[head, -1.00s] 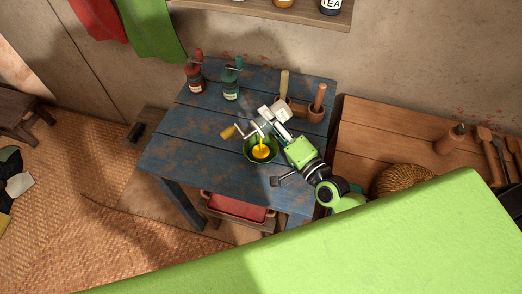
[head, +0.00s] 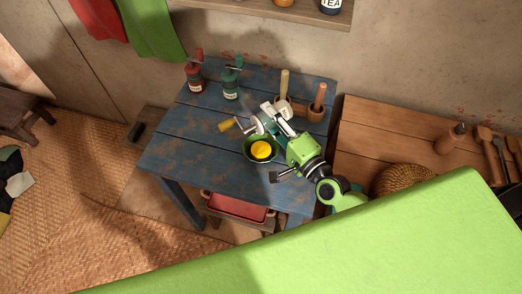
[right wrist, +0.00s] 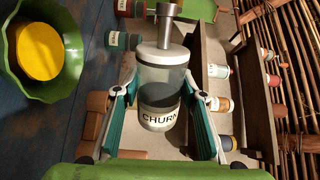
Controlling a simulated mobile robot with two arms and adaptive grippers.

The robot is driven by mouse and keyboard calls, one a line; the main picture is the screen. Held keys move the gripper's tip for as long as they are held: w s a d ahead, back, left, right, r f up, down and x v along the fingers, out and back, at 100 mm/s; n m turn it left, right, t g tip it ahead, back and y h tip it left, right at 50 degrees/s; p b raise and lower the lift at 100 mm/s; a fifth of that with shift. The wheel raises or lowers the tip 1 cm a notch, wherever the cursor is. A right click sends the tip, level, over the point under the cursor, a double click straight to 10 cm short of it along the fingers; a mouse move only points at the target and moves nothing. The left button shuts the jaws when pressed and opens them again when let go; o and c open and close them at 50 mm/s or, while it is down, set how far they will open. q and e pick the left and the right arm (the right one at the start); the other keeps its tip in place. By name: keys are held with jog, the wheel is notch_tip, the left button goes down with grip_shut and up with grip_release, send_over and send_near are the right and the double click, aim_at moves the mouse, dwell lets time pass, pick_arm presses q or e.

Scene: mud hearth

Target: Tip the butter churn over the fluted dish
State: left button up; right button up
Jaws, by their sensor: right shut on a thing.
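The butter churn (head: 264,121) is a small clear jar with a white top and a crank with a wooden knob, held at the right of the blue table. In the right wrist view its label reads CHURN (right wrist: 160,117), and the jar (right wrist: 162,78) sits between the two fingers. My right gripper (head: 278,126) is shut on it. The green fluted dish (head: 249,157) stands on the table just below the churn in the picture, with a yellow mass in it. The dish also shows at the upper left of the right wrist view (right wrist: 67,83). My left gripper is out of view.
A red grinder (head: 195,79) and a green grinder (head: 231,84) stand at the table's back left. A wooden holder (head: 313,113) with upright handles is close behind the churn. The front left of the blue table (head: 190,150) is clear.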

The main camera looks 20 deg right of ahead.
jog(key=m, duration=0.2)
jog(key=r+m, duration=0.1)
jog(key=m, duration=0.2)
jog(key=shift+r, duration=0.15)
jog(key=m, duration=0.2)
jog(key=r+m, duration=0.1)
jog(key=m, duration=0.3)
jog(key=shift+r, duration=0.25)
jog(key=m, duration=0.3)
jog(key=shift+r, duration=0.35)
notch_tip(320, 180, up, 2)
jog(key=m+p, duration=0.2)
jog(key=m, duration=0.2)
jog(key=shift+m, duration=0.4)
jog(key=shift+f, duration=0.1)
